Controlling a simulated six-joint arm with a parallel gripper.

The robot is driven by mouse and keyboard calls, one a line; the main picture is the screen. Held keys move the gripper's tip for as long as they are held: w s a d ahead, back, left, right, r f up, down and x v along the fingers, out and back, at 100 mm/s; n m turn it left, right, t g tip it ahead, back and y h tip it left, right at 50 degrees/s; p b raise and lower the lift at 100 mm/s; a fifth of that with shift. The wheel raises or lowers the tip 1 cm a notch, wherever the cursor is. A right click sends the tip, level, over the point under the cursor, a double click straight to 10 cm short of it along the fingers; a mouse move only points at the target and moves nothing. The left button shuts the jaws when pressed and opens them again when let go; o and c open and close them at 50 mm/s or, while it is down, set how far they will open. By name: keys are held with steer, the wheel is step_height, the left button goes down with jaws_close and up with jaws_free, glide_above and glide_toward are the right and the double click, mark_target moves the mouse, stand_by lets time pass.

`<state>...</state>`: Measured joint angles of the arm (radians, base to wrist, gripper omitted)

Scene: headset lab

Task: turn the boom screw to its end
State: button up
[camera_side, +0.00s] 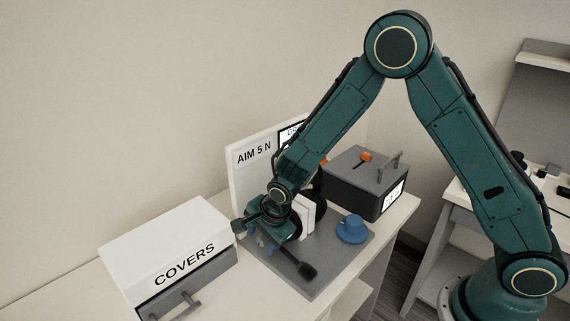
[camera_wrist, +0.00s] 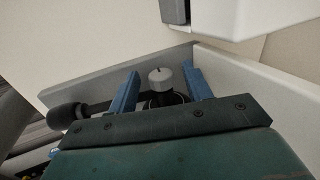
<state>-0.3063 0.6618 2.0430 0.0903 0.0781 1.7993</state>
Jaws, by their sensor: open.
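The boom screw (camera_wrist: 160,82) is a light grey round knob with a dark mark on its top, seen in the wrist view. It lies between the two blue fingers of my gripper (camera_wrist: 160,72), with a gap visible on each side. My gripper is open. The dark boom (camera_wrist: 98,106) runs left from beneath the screw to a black foam microphone tip (camera_wrist: 68,117). In the side view, the microphone tip (camera_side: 307,271) sticks out over the grey base plate, below my gripper (camera_side: 258,240). My wrist hides the screw there.
A white COVERS box (camera_side: 170,250) with a grey drawer stands left of the grey base plate (camera_side: 330,262). A blue round object (camera_side: 352,230) sits on the plate's right. Behind are a white AIM 5 N panel (camera_side: 254,154) and a dark box (camera_side: 358,180) with a handle and orange knob.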

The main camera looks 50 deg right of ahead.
steer(key=c, duration=1)
steer(key=shift+s+t, duration=0.1)
steer(key=shift+t, duration=0.5)
steer(key=shift+s+f+t, duration=0.15)
steer(key=shift+t, duration=0.75)
steer(key=shift+s+f+t, duration=0.1)
steer(key=shift+t, duration=1.6)
steer(key=o, duration=1)
